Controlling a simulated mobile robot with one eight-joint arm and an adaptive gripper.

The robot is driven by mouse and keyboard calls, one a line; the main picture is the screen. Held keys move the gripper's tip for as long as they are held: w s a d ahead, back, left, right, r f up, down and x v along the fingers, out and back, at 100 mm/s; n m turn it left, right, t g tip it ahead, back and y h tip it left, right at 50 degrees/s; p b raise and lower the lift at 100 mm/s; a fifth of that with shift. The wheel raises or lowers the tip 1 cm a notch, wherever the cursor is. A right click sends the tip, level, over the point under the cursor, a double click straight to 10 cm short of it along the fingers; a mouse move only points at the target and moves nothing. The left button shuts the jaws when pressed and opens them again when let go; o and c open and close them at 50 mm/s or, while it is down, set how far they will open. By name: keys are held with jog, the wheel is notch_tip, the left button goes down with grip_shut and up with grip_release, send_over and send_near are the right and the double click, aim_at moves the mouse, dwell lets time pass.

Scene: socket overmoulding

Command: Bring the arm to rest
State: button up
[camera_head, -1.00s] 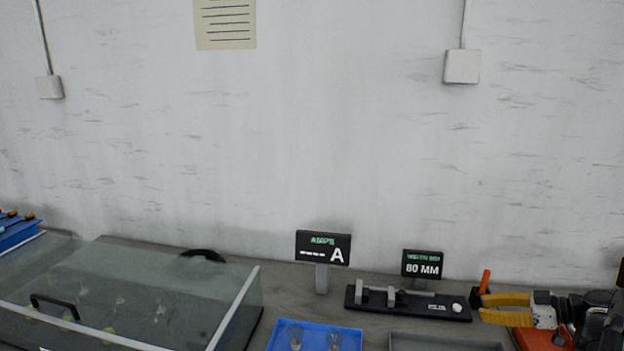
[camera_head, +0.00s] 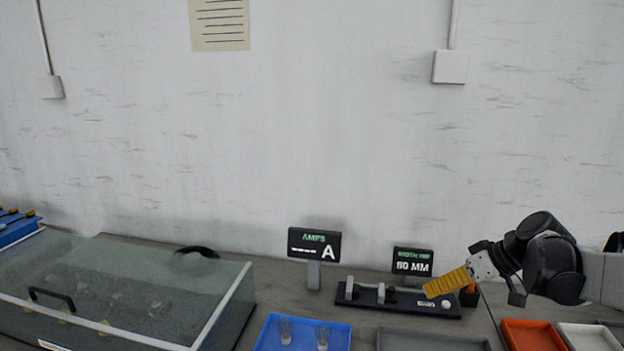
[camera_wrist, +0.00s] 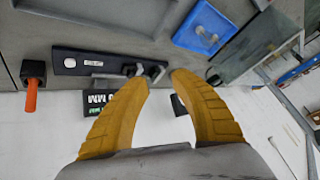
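The fixture also shows beyond the fingertips in the wrist view (camera_wrist: 105,64). My arm reaches in from the right edge above the bench.
A blue tray (camera_head: 262,343) holds clear parts. A grey tray (camera_head: 430,340), an orange tray (camera_head: 535,336) and a white tray (camera_head: 590,338) line the front. A glass-covered case (camera_head: 215,325) stands left. Displays (camera_head: 314,244) (camera_head: 413,262) stand behind. An orange-handled tool (camera_wrist: 32,90) is beside the fixture.

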jog(key=s+a+m+t+h, duration=0.1)
jog(key=s+a+m+h, duration=0.1)
jog(key=s, duration=0.9)
jog(key=s+a+m+t+h, duration=0.1)
jog(key=s+a+m+h, duration=0.2)
jog(key=s+a, duration=0.4)
jog(key=s+h, duration=0.1)
jog(key=s, duration=0.4)
jog(key=shift+a, duration=0.25)
